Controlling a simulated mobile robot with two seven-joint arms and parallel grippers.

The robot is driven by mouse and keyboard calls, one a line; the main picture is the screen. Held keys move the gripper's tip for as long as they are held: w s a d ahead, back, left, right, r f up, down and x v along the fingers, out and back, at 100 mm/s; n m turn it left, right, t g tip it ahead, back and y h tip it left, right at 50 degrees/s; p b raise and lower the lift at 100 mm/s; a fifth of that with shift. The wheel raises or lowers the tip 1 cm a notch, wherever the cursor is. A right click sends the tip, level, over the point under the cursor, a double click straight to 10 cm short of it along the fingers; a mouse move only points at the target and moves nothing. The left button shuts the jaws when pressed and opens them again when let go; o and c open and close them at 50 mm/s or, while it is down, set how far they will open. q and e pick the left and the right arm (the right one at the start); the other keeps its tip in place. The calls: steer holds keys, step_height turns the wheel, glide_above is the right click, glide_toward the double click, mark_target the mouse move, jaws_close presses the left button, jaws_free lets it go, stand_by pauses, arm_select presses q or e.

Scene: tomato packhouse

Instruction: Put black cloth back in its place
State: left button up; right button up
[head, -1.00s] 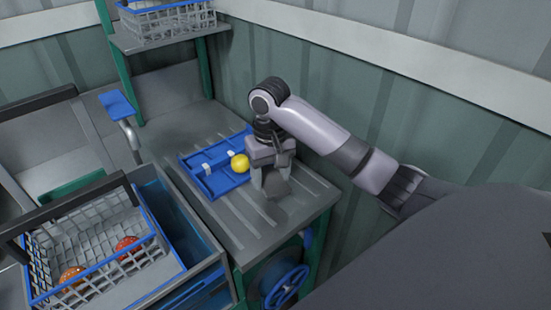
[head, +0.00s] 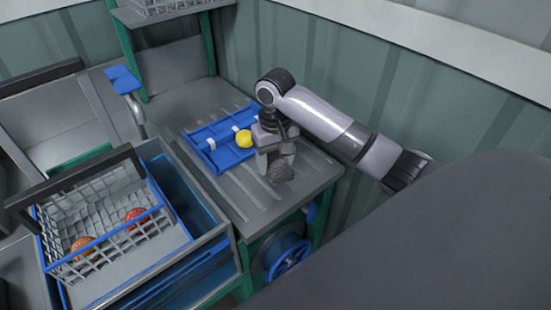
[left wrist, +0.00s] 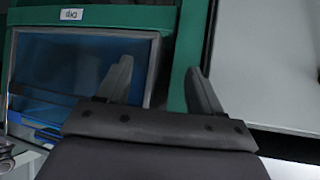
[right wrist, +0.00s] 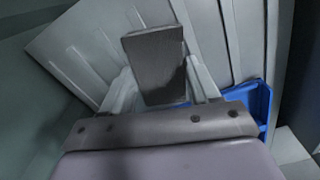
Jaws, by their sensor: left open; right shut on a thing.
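The black cloth (head: 281,173) shows as a dark grey piece under my right gripper (head: 274,158) in the head view. My right gripper is shut on it, above the ribbed grey bench top. In the right wrist view the cloth (right wrist: 155,62) is a dark rectangle between the fingers (right wrist: 162,88). I cannot tell whether its lower edge touches the bench. My left gripper (left wrist: 160,85) shows only in the left wrist view. It is open and empty, in front of a green frame and a blue-filled basin.
A blue divided tray (head: 212,163) with a yellow ball (head: 244,138) and small white pieces lies just left of the right gripper. A wire basket (head: 75,228) with red and orange tomatoes stands at left. The bench (head: 240,205) is clear towards the front.

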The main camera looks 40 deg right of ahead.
steer(key=shift+f, duration=0.35)
steer(key=o, duration=1)
steer(key=c, duration=0.3)
steer(key=shift+r, duration=3.55)
steer(key=shift+f, duration=0.1)
